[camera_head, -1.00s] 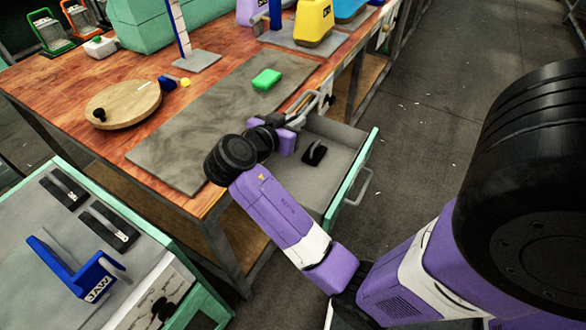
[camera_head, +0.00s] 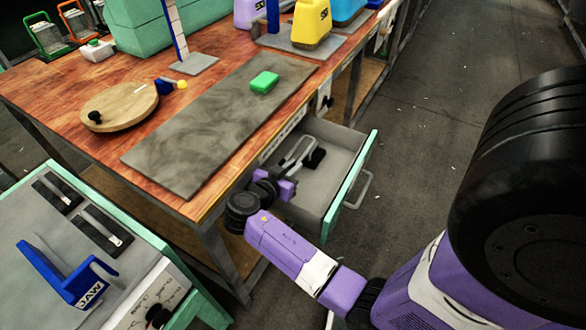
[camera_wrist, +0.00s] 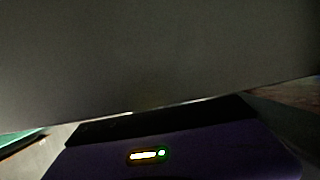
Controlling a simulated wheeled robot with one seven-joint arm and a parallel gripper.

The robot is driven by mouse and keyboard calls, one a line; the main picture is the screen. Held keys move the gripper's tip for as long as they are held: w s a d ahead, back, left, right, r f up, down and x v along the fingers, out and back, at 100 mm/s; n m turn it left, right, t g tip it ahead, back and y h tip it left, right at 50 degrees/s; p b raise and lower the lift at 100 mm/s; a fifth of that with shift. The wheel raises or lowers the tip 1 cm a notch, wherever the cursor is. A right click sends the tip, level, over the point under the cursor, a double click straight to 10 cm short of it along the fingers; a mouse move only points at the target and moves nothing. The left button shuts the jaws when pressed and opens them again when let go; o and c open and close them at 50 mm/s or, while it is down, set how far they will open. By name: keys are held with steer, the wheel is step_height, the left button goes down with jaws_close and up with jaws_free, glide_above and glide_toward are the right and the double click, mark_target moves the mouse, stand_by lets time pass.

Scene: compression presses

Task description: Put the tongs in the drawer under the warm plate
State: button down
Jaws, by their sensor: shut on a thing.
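The tongs (camera_head: 297,152) are a pale metal, looped shape in the head view, over the inside of the open drawer. My gripper (camera_head: 288,180) is shut on their near end, low at the drawer's left side. I cannot tell whether the tongs touch the drawer floor. The drawer (camera_head: 340,139) is grey with a green front, pulled out from under the table. The grey slab on the table above it (camera_head: 190,135) looks like the warm plate. In the wrist view my purple gripper body (camera_wrist: 180,155) faces a blank grey surface, and the tongs cannot be made out.
A black object (camera_head: 316,157) lies in the drawer beside the tongs. A green block (camera_head: 264,82) sits on the slab. A round wooden board (camera_head: 125,108) is at left. A bench with a blue press (camera_head: 60,275) stands at lower left. The floor at right is clear.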

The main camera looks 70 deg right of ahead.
steer(key=shift+f, duration=0.2)
steer(key=shift+f+b, duration=0.35)
steer(key=shift+b, duration=0.1)
steer(key=shift+f+b, duration=0.25)
steer(key=shift+b, duration=0.05)
steer(key=c, duration=1.5)
jaws_free()
steer(key=shift+r, duration=0.1)
steer(key=shift+r+p, duration=0.3)
steer(key=shift+p, duration=0.25)
steer(key=v, duration=1.2)
steer(key=shift+r, duration=0.25)
